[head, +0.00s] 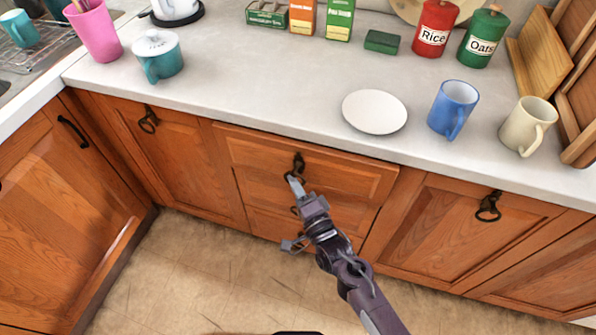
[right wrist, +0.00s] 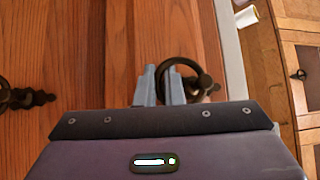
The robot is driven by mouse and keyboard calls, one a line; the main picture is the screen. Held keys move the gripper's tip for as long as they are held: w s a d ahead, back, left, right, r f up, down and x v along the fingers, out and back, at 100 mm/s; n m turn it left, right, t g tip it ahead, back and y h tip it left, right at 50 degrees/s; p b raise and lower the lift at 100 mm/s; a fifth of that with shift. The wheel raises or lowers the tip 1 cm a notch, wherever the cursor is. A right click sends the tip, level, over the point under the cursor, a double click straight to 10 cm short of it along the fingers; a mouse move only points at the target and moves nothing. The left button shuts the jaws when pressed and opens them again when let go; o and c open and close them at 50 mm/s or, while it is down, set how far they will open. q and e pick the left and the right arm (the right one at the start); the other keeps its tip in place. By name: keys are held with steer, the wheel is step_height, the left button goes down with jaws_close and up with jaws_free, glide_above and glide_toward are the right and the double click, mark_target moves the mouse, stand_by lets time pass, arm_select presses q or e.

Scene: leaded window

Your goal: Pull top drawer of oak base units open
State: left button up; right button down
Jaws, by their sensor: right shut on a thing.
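The top drawer (head: 350,178) is the wide oak front in the middle of the base units, just under the worktop. It looks flush with the units, with no gap that I can make out. Its dark ring handle (head: 299,163) hangs at the middle of the front. My right gripper (head: 296,185) is at this handle, its fingertips shut on the ring. The right wrist view shows the two grey fingers (right wrist: 158,85) at the near side of the ring (right wrist: 190,70), which they partly hide. My left gripper is not in view.
Oak doors with dark handles flank the drawer; more drawer front lies below it. The worktop (head: 270,85) above holds a white plate (head: 375,111), a blue mug (head: 453,108), a cream mug (head: 527,126) and a teal pot (head: 158,55). The floor (head: 200,275) in front is clear.

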steer(key=s+a+p, duration=0.2)
steer(key=s+a, duration=0.2)
steer(key=s, duration=0.8)
steer(key=s+a+p, duration=0.3)
steer(key=s, duration=0.9)
steer(key=shift+s+a, duration=0.15)
steer(key=shift+a, duration=0.25)
steer(key=c, duration=1.6)
jaws_free()
steer(key=shift+o, duration=0.2)
steer(key=b+v, duration=0.1)
steer(key=v, duration=0.7)
